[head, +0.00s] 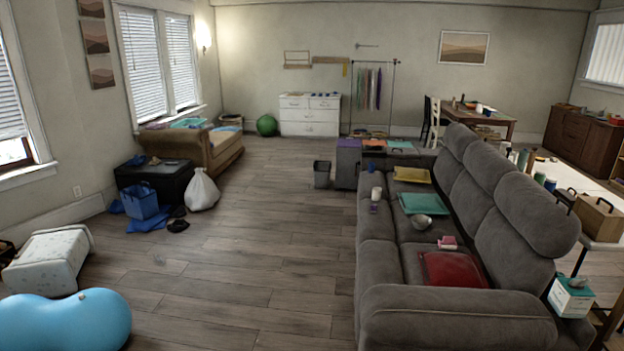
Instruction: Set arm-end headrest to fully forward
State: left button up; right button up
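A grey sofa (455,305) stands on the right side of the head view, with its near armrest toward me. Several padded headrests run along the top of its back. The headrest at the near arm end (543,212) is large and rounded and bulges above the backrest. Its exact tilt is hard to judge from here. The neighbouring headrest (496,172) sits just beyond it. Neither of my grippers shows in this view.
A blue peanut-shaped ball (65,322) and a white bin (48,262) are at left. A small box (571,296) stands behind the near armrest. The middle wooden floor (265,245) is clear.

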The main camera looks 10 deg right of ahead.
aim_at(551, 228)
jog(key=l+u, duration=0.4)
jog(key=l, duration=0.65)
jog(key=l+u, duration=0.25)
jog(key=l, duration=1.95)
